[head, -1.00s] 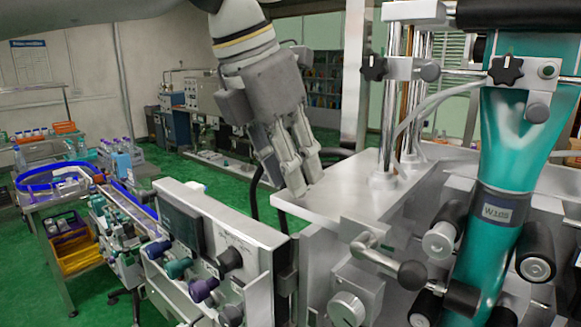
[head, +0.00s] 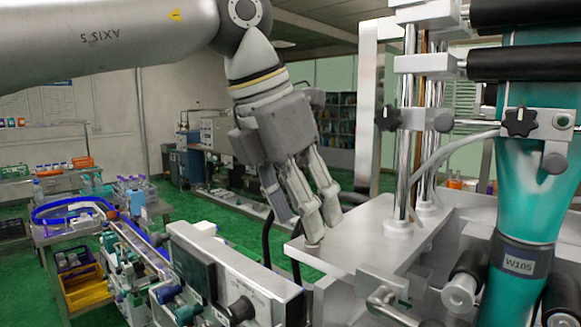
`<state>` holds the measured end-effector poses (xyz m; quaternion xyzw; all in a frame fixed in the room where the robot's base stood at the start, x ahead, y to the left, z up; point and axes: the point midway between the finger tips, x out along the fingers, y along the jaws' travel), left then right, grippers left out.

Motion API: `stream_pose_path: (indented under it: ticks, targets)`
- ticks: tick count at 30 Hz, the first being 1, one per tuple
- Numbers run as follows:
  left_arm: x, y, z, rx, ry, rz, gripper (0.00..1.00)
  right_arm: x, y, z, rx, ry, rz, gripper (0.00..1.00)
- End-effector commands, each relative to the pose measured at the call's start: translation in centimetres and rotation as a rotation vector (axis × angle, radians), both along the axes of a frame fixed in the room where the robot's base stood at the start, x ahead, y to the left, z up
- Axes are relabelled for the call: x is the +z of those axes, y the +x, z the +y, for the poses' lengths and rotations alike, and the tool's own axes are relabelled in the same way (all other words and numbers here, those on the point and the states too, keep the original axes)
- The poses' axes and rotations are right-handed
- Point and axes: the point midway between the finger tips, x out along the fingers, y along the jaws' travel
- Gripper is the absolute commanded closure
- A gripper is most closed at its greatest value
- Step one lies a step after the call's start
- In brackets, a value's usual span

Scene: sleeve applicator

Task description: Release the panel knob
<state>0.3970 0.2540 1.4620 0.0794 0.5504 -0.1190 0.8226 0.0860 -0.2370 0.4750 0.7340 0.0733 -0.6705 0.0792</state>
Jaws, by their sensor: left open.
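The control panel (head: 262,289) is a pale box at lower centre with a dark screen (head: 192,266). A black round knob (head: 241,310) sits on its front face, near the bottom edge of the head view. My left gripper (head: 318,226) is above and to the right of this knob, apart from it. Its grey fingers point down beside the metal machine top, and they are open with nothing seen between them. Whether the fingertips touch the machine top cannot be told. My right gripper is not in view.
The metal machine top (head: 375,235) with upright rods stands right of my left gripper. A teal tube (head: 530,185) labelled W105 is at far right, among black rollers. A cart with a blue rail (head: 75,205) stands left.

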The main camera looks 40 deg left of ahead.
Motion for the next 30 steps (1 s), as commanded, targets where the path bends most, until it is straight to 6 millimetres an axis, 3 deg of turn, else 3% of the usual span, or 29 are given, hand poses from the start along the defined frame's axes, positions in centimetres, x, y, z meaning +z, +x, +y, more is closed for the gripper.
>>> stream_pose_path:
  ticks: [9,15,30]
  targets:
    - [6.3,-2.4,0.7,0.000,-0.003,-0.005,0.51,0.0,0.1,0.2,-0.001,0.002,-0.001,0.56]
    - [8.9,-3.5,1.0,-0.001,-0.001,-0.003,0.51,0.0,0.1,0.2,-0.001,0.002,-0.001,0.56]
    - [9.9,-3.9,1.1,-0.001,0.000,-0.002,0.51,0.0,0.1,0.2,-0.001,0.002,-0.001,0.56]
